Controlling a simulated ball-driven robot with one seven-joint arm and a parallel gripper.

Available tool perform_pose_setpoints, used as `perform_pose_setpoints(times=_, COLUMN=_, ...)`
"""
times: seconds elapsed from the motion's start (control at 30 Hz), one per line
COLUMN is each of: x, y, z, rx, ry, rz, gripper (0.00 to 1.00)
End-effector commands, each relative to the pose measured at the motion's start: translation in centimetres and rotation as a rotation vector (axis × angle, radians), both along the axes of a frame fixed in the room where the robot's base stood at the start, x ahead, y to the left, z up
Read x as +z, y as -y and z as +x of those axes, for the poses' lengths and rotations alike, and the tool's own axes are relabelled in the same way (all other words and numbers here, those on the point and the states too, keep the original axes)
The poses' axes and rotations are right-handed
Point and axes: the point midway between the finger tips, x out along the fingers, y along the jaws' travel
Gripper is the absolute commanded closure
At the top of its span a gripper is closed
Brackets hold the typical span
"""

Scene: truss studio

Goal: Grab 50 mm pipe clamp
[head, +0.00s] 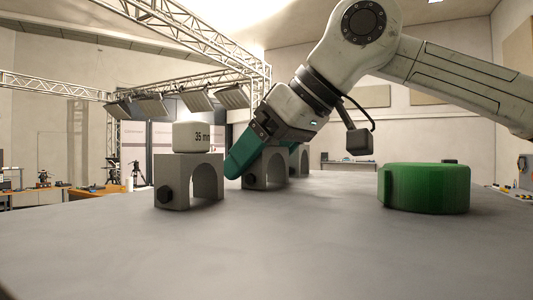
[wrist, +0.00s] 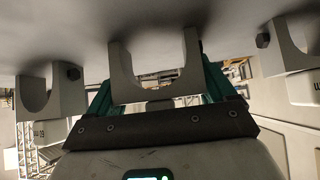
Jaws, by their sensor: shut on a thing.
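Several grey arch-shaped pipe clamps stand in a row on the table. The nearest clamp (head: 172,184) carries a block marked "35 mm" (head: 198,137) on top. Behind it is the middle clamp (head: 265,172), partly covered by my gripper (head: 243,158). In the wrist view this middle clamp (wrist: 121,72) sits between my two teal fingers, which are shut on it. No size marking on it is readable, so I cannot tell whether it is the 50 mm one. It appears to rest on the table. Another clamp (head: 304,160) stands farther back.
A green round, faceted piece (head: 425,188) sits on the table to the right. The grey tabletop (head: 290,245) in front is clear. In the wrist view neighbouring clamps stand to the left (wrist: 68,92) and right (wrist: 285,52) of my fingers.

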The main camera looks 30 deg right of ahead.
Motion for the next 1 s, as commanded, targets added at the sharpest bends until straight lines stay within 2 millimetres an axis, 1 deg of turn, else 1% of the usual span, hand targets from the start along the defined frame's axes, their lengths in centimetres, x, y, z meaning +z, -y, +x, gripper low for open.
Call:
perform_pose_setpoints(times=0.03, x=0.0, y=0.0, z=0.0, rx=0.0, ry=0.0, rz=0.0, gripper=0.44)
perform_pose_setpoints(times=0.13, x=0.0, y=0.0, z=0.0, rx=0.0, ry=0.001, rz=0.001, gripper=0.54)
perform_pose_setpoints(times=0.17, x=0.1, y=0.0, z=0.0, rx=0.0, ry=0.002, rz=0.001, gripper=0.55)
perform_pose_setpoints(times=0.43, x=0.2, y=0.0, z=0.0, rx=0.0, ry=0.002, rz=0.001, gripper=0.55)
perform_pose_setpoints(times=0.57, x=0.8, y=-0.1, z=0.0, rx=0.0, ry=0.003, rz=0.002, gripper=0.55)
perform_pose_setpoints(times=0.67, x=1.8, y=-0.1, z=0.0, rx=0.001, ry=0.003, rz=0.003, gripper=0.55)
perform_pose_setpoints(times=0.77, x=3.7, y=0.1, z=-0.2, rx=0.002, ry=0.003, rz=0.006, gripper=0.55)
perform_pose_setpoints(times=0.9, x=6.5, y=1.6, z=-2.1, rx=0.001, ry=0.004, rz=0.006, gripper=0.55)
perform_pose_setpoints(times=1.0, x=8.3, y=2.4, z=-3.4, rx=0.004, ry=0.003, rz=0.006, gripper=0.55)
